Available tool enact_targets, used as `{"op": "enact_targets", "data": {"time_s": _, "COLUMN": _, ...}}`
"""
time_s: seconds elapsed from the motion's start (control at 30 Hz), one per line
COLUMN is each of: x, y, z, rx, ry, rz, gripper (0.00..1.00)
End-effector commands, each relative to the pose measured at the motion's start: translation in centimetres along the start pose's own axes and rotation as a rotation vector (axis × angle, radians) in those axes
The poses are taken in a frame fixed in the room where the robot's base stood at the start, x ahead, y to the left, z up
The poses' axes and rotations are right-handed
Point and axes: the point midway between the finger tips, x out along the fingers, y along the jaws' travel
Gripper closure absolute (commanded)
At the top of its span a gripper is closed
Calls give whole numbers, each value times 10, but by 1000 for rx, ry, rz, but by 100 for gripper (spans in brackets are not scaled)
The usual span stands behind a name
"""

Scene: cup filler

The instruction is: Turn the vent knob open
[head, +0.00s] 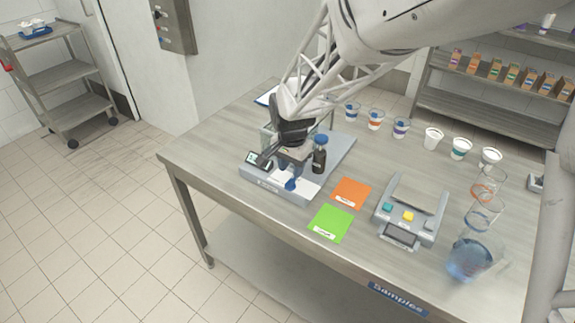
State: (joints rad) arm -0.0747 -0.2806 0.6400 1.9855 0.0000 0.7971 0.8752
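My gripper (293,164) reaches down from above over a grey benchtop device (265,188) at the left end of the table. Blue parts show at the gripper's tip, and a small blue piece (290,184) lies just below them over the device's pale front plate; it may be the vent knob, but it is too small to be sure. I cannot tell whether the fingers touch it or are open or shut. A small display (259,161) stands at the device's left. A dark bottle with a blue cap (320,155) stands close to the gripper's right. My wrist hides the device's back part.
An orange card (351,193) and a green card (330,223) lie right of the device. Several cups (433,138) line the back; clear containers (470,261) stand at right. The table's front left is clear.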

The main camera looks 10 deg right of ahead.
Motion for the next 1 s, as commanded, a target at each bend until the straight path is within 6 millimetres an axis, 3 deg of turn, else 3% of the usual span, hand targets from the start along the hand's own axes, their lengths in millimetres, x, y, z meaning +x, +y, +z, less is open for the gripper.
{"op": "enact_targets", "data": {"time_s": 0.3, "x": -33, "y": 0, "z": 0, "rx": 0, "ry": 1, "rz": -1, "gripper": 62}}
{"op": "enact_targets", "data": {"time_s": 0.83, "x": -39, "y": 2, "z": 1, "rx": -6, "ry": 2, "rz": -2, "gripper": 62}}
{"op": "enact_targets", "data": {"time_s": 1.0, "x": -55, "y": 14, "z": 7, "rx": -50, "ry": 12, "rz": -13, "gripper": 62}}
